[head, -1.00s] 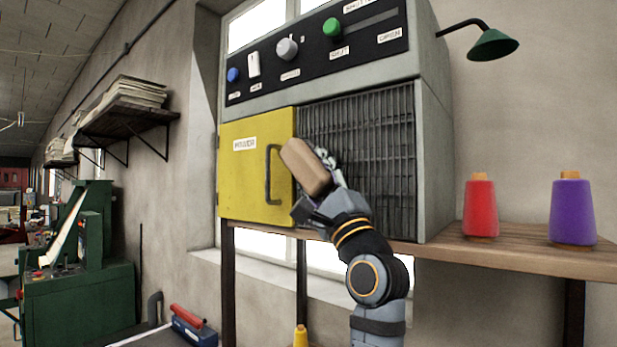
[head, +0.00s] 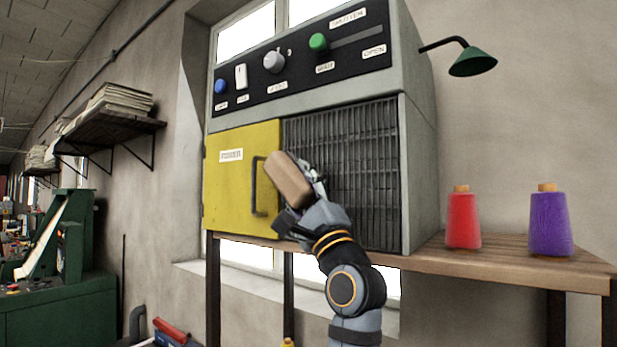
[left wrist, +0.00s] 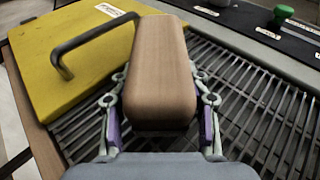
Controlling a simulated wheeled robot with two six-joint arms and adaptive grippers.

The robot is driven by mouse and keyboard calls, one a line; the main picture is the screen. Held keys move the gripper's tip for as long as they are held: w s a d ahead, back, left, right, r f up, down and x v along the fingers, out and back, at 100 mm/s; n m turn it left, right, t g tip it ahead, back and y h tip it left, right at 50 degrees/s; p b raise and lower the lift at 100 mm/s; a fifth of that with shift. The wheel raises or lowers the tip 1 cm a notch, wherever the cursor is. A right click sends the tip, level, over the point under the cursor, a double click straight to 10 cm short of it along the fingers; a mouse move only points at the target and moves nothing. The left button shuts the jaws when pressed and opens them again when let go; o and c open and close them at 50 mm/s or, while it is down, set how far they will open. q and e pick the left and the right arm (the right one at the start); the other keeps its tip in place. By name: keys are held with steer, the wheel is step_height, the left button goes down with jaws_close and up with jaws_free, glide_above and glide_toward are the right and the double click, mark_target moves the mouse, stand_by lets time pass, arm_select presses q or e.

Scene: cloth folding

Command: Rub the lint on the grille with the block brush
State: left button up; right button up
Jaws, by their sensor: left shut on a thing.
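The block brush (head: 288,180) shows as a brown wooden block. My left gripper (head: 303,190) is shut on it and holds it in front of the grille's left part, near the yellow door's handle. In the left wrist view the block (left wrist: 160,75) sits between the two fingers (left wrist: 160,120). The grille (head: 345,160) is a dark grid of bars on the grey machine; it also shows in the left wrist view (left wrist: 260,110). I cannot make out lint on it, and the block hides part of it. I cannot tell whether the brush touches the bars. My right gripper is not in view.
The yellow door (head: 235,190) with a dark handle (head: 257,185) is left of the grille. A control panel (head: 300,62) is above. A red spool (head: 463,220) and a purple spool (head: 550,222) stand on the wooden shelf (head: 520,262). A green lamp (head: 474,62) juts out at right.

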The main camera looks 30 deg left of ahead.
mark_target(275, 182)
arm_select(q)
steer(key=shift+a, duration=0.2)
steer(key=shift+c, duration=0.4)
steer(key=shift+d, duration=0.15)
steer(key=shift+s, duration=0.1)
steer(key=shift+s+a+p, duration=0.15)
steer(key=shift+s+p, duration=0.1)
steer(key=shift+s, duration=1.2)
steer(key=shift+s+a+p, duration=0.15)
steer(key=shift+s+p, duration=0.1)
steer(key=shift+s, duration=1.15)
steer(key=s, duration=0.3)
steer(key=shift+a+p, duration=0.15)
steer(key=shift+p, duration=0.2)
